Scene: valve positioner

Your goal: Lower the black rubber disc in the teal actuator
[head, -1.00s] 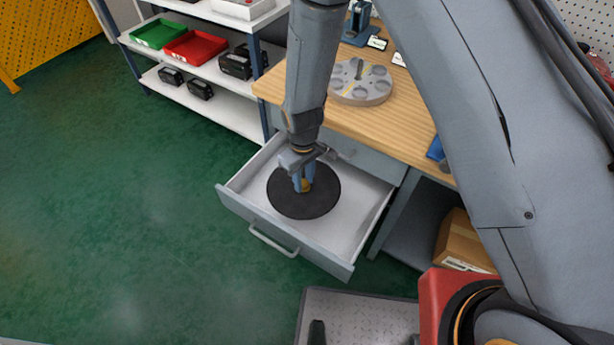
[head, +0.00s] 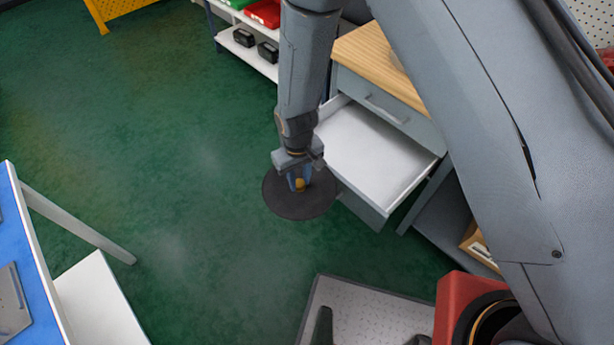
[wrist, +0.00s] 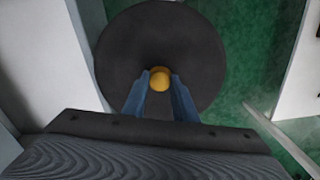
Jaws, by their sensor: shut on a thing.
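The black rubber disc (head: 296,206) hangs level in the head view, in front of the open drawer and above the green floor. A yellow knob (head: 300,184) stands at its middle. My gripper (head: 299,179) is shut on this knob and holds the disc from above. In the wrist view the two blue fingers of my gripper (wrist: 160,88) close on the yellow knob (wrist: 160,80), with the black disc (wrist: 160,35) spread out below. The teal actuator is not in view.
The open drawer (head: 372,150) of the wooden-topped bench (head: 375,62) is empty where it shows. A blue-topped table (head: 20,270) stands at the lower left. Shelves with trays and black items are at the back. Green floor (head: 170,170) between them is clear.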

